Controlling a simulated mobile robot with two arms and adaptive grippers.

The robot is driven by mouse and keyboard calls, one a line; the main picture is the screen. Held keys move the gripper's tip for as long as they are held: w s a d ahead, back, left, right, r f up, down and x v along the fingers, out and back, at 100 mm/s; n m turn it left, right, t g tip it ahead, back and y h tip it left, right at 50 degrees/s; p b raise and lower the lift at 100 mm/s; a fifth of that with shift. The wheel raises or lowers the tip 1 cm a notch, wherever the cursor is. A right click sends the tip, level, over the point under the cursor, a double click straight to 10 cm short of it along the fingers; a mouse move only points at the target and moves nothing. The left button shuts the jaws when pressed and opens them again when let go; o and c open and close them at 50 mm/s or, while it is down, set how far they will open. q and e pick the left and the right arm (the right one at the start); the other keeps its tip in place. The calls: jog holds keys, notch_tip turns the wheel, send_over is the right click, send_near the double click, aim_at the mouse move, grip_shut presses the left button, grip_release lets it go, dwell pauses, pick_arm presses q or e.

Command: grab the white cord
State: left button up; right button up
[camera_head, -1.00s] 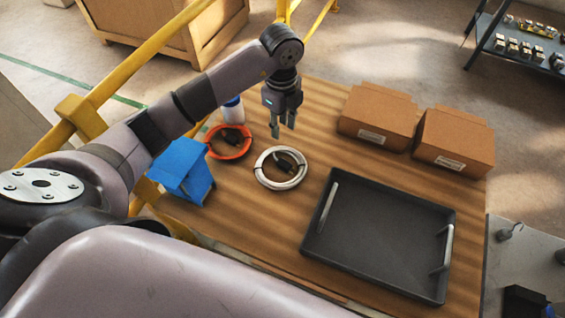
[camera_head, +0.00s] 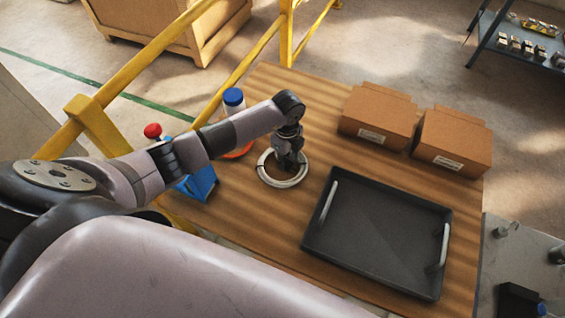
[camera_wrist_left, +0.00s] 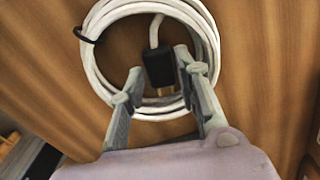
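The white cord (camera_head: 268,179) lies coiled in a ring on the wooden table, left of the dark tray. In the left wrist view the white cord (camera_wrist_left: 98,72) fills the upper middle, with a dark tie at its left and a black plug (camera_wrist_left: 160,68) inside the ring. My left gripper (camera_head: 288,164) is lowered over the coil. In the left wrist view my left gripper (camera_wrist_left: 157,62) has its fingers apart, one on each side of the plug, across the near part of the ring. I cannot tell whether they touch the cord. My right gripper is not in view.
A black tray (camera_head: 375,235) with light handles is right of the coil. Two cardboard boxes (camera_head: 378,117) (camera_head: 452,141) stand at the back right. An orange cord (camera_head: 240,152), a blue-capped bottle (camera_head: 234,101) and a blue holder (camera_head: 199,184) are to the left.

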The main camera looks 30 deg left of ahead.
pick_arm(q)
jog(key=shift+f, duration=0.6)
jog(key=shift+c, duration=0.6)
grip_shut()
